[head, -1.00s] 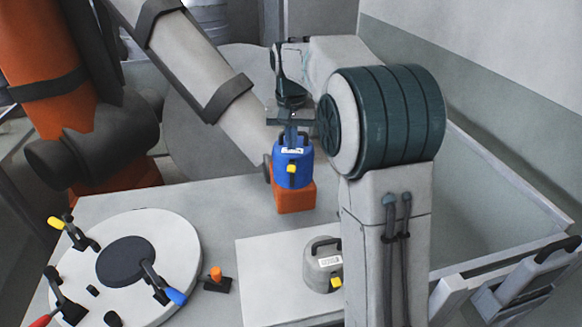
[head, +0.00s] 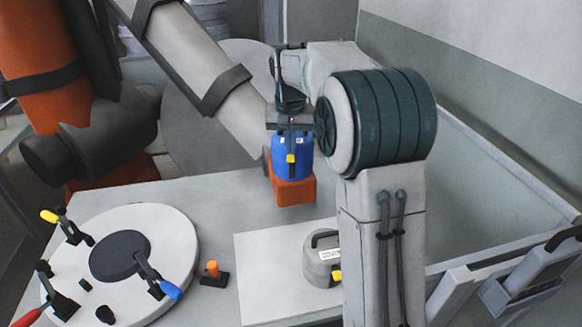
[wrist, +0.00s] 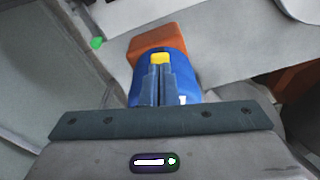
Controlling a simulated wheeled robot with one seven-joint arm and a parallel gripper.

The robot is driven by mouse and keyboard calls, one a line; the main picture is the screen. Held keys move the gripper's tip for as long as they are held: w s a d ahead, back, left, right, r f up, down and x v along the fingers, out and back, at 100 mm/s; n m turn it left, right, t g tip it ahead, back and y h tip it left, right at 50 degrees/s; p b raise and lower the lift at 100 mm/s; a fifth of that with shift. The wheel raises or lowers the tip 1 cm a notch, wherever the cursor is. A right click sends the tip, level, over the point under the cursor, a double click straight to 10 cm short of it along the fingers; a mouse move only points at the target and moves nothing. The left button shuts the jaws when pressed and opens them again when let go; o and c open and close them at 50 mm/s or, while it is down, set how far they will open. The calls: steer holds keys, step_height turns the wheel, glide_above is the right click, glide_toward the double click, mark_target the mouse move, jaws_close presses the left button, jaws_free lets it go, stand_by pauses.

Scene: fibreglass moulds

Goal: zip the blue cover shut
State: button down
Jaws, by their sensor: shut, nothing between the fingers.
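The blue cover (head: 304,161) is a rounded blue piece sitting on an orange block (head: 296,191) at the far edge of the grey table. A small yellow tab (head: 290,158) shows on its near side. In the wrist view the yellow tab (wrist: 159,58) is just beyond my fingertips, in front of the blue cover (wrist: 183,72). My gripper (wrist: 157,68) is shut and empty, its fingers together against or just in front of the cover; I cannot tell whether they touch the tab. The fingers hide part of the cover's near side and most of its white label.
A grey piece (head: 318,266) with a black handle and yellow tab stands on a pale board (head: 265,285). A white round disc (head: 180,235) with several clamps is at the left. A small orange-topped peg (head: 213,270) stands between them. The back-middle table is clear.

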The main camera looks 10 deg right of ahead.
steer(key=shift+w+f+b, duration=0.1)
steer(key=shift+f+b, duration=0.3)
steer(key=shift+f, duration=0.55)
step_height(320, 180, down, 9)
steer(key=b, duration=0.5)
steer(key=shift+s+r+b, duration=0.2)
steer(key=shift+s+b, duration=0.15)
steer(key=shift+s, duration=0.2)
steer(key=s+a+r, duration=0.1)
steer(key=s+r, duration=0.2)
steer(key=r, duration=1.1)
steer(key=shift+a+r, duration=0.15)
steer(key=shift+r, duration=0.1)
